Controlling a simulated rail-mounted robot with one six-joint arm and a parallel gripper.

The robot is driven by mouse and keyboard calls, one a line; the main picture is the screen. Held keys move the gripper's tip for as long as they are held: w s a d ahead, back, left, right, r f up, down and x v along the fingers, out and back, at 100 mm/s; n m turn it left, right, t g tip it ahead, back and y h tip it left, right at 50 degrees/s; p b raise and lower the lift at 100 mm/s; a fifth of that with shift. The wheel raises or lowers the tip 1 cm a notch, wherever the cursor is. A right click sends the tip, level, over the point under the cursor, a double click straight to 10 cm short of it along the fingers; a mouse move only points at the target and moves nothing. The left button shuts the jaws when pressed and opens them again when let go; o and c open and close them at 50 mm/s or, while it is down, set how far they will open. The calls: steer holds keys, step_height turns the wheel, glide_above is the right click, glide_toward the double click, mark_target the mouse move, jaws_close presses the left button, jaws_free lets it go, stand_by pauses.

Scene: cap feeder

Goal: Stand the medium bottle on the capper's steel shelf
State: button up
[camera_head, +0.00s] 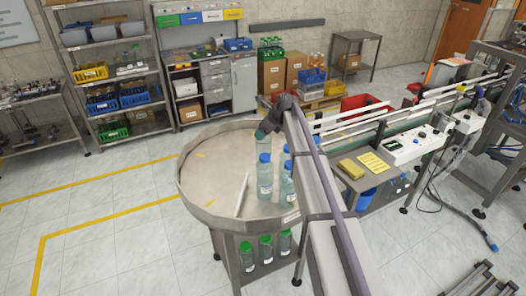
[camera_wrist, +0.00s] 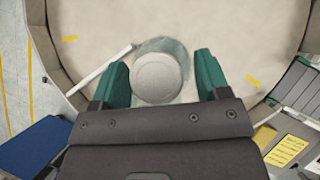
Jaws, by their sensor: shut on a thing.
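My gripper (camera_head: 264,131) is over the round steel table (camera_head: 212,170) in the head view. Its teal fingers stand on both sides of a clear bottle (camera_head: 263,149) and are shut on it. In the wrist view my gripper (camera_wrist: 160,70) has the bottle's round, pale grey top (camera_wrist: 156,78) between its fingers. The bottle looks upright over the table; I cannot tell whether its base touches. Blue-capped bottles (camera_head: 265,178) stand just in front of it and to its right, partly behind my arm. I cannot make out the capper's steel shelf for certain.
A pale bar (camera_head: 242,195) lies on the table, left of the bottles. Green-capped bottles (camera_head: 266,248) stand on the lower shelf. A conveyor (camera_head: 400,115) runs at right, beside a grey stand with yellow papers (camera_head: 374,164). The table's left half is mostly clear.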

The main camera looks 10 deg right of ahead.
mark_target(265, 138)
step_height(265, 138, down, 4)
steer(key=b, duration=0.3)
steer(key=shift+b, duration=0.4)
steer(key=shift+r, duration=0.3)
steer(key=shift+f, duration=0.25)
steer(key=o, duration=1.7)
steer(key=shift+r, duration=0.1)
steer(key=shift+c, duration=0.2)
